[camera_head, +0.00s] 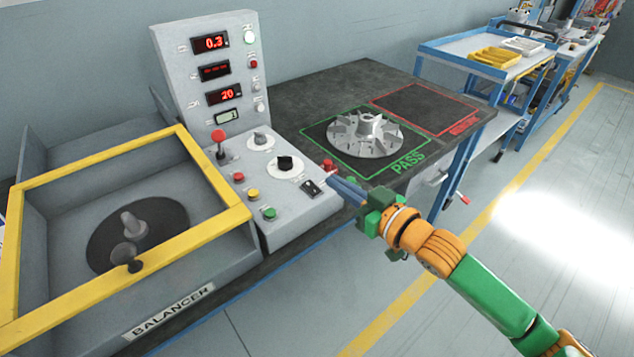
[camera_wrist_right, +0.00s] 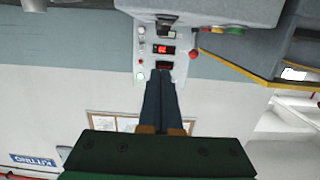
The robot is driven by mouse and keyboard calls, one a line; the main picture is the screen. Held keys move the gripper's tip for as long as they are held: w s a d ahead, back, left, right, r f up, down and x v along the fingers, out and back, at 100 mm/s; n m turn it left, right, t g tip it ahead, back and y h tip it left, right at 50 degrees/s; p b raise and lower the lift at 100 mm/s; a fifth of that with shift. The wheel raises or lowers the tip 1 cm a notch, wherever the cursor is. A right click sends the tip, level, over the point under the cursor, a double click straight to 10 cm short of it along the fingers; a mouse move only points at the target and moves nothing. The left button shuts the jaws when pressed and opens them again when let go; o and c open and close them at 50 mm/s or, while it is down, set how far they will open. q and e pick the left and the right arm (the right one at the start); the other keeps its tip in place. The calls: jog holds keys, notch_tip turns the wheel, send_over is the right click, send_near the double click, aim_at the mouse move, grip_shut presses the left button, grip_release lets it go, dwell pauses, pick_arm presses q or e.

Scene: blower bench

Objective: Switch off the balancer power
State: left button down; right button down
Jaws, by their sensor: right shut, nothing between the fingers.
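The balancer's grey control panel (camera_head: 305,207) stands left of centre in the head view, with its upright display board (camera_head: 183,72) behind. Red digits are lit on the board, such as 0.3 and 20. A small black switch (camera_head: 311,188) sits at the panel's right front corner. I cannot read its label or position. My right gripper (camera_head: 331,178) is shut and empty, its blue fingers pointing left, close to this switch. I cannot tell if they touch it. In the right wrist view the shut fingers (camera_wrist_right: 160,82) overlap the display board (camera_wrist_right: 163,50). My left gripper is not in view.
Close by are a red button (camera_head: 328,165), a black knob (camera_head: 285,163), a red-ball lever (camera_head: 218,136) and coloured buttons. A finned impeller (camera_head: 365,134) lies on the PASS mat. The yellow guard frame (camera_head: 110,155) is at left. The floor at right is free.

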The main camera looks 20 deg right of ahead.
send_over(316, 191)
jog(key=shift+s+d+f, duration=0.25)
jog(key=shift+s, duration=0.15)
jog(key=f, duration=0.3)
jog(key=shift+w+a+f, duration=0.15)
jog(key=shift+w+f, duration=0.2)
jog(key=shift+f, duration=0.3)
jog(key=shift+w+r+g+p, duration=0.15)
jog(key=shift+g+p, duration=0.25)
jog(key=shift+p, duration=0.8)
jog(key=shift+f+b, duration=0.3)
jog(key=shift+b, duration=0.1)
notch_tip(316, 191, up, 5)
jog(key=p, duration=0.5)
jog(key=shift+f, duration=0.1)
jog(key=r+v, duration=0.1)
jog(key=v, duration=0.8)
